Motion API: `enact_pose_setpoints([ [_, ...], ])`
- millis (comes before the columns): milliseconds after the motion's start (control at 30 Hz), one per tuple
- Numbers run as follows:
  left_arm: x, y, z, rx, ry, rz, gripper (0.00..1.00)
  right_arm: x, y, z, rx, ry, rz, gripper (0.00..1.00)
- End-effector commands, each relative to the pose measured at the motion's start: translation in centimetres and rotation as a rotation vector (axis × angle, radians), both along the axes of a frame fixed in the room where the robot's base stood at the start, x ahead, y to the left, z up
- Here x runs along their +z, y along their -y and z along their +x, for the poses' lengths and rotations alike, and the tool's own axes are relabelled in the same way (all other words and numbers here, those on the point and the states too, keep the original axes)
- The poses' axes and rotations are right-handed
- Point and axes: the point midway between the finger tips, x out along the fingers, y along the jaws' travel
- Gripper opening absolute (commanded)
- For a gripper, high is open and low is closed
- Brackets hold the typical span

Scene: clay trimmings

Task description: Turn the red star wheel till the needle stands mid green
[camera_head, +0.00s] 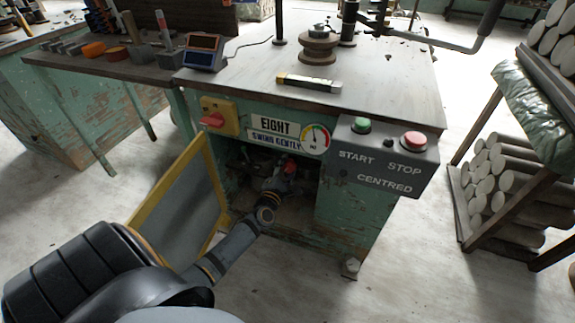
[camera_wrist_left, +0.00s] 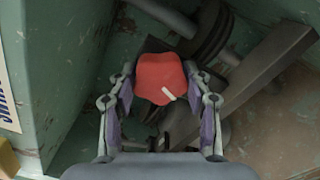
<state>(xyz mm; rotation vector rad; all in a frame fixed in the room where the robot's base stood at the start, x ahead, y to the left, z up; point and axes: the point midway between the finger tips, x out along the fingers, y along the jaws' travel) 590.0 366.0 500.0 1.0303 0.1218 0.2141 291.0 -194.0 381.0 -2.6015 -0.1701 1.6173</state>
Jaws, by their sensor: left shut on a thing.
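The red star wheel (camera_head: 290,167) is inside the open cabinet under the bench, partly hidden by my left gripper (camera_head: 279,178) in the head view. In the left wrist view the wheel (camera_wrist_left: 161,78) has a white mark at its lower right. My left gripper's two fingers (camera_wrist_left: 161,104) stand on either side of it, shut on it. The dial (camera_head: 316,137) on the bench front has coloured bands and a thin needle that points roughly upward. The needle's exact place against the green is too small to tell. My right gripper is not in view.
A yellow-framed door (camera_head: 180,196) stands open left of my arm. A control box (camera_head: 386,157) with green and red buttons juts out at the right. In the wrist view, a dark bar (camera_wrist_left: 262,75) and a pulley (camera_wrist_left: 208,38) lie behind the wheel. A rack of rolls (camera_head: 492,178) stands further right.

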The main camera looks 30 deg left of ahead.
Motion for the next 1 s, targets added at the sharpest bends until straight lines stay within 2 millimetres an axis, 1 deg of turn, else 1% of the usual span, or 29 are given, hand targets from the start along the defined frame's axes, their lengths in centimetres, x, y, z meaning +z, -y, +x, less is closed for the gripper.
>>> enact_pose_setpoints([
  [33,0.2,0.0,0.0,0.000,-0.012,0.040,0.18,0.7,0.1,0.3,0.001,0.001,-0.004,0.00],
  [500,0.1,0.1,0.0,0.000,-0.108,0.441,0.18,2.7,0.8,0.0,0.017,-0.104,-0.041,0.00],
  [800,-0.1,0.0,-0.1,0.000,-0.146,0.600,0.18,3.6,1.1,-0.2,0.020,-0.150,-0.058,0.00],
  [1000,-0.2,0.1,-0.1,-0.001,-0.159,0.650,0.18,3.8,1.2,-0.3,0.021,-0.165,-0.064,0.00],
])
